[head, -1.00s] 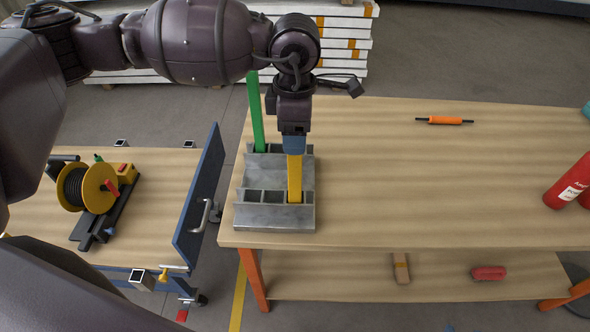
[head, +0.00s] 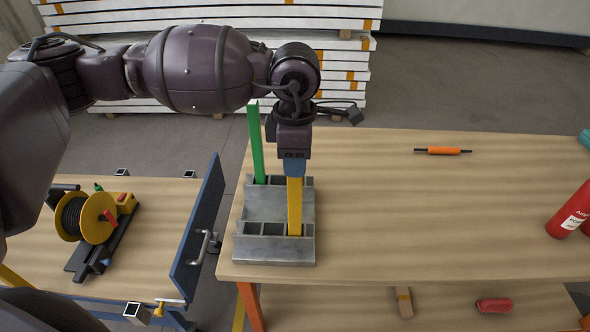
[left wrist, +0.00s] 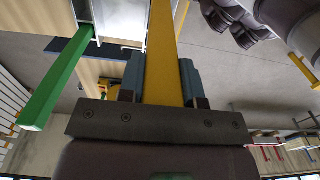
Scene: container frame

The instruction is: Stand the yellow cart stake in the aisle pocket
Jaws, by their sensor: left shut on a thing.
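The yellow stake (head: 294,207) stands upright. Its lower end meets the right part of the front pocket row of the grey metal rack (head: 275,204) on the wooden table; I cannot tell how deep it sits. My left gripper (head: 294,177) is above the rack, shut on the stake's upper part. In the left wrist view the stake (left wrist: 163,45) runs up between the two fingers (left wrist: 160,82). A green stake (head: 256,145) stands in the back row of the rack. A cart (head: 150,225) with a blue end panel and square pockets (head: 138,313) stands to the left. My right gripper is not seen.
A cable reel (head: 86,217) sits on the cart deck. The blue end panel (head: 198,230) rises between cart and rack. On the table, an orange-handled tool (head: 442,151) and a red extinguisher (head: 570,212) lie right; the middle is clear. White stacked boards (head: 350,85) are behind.

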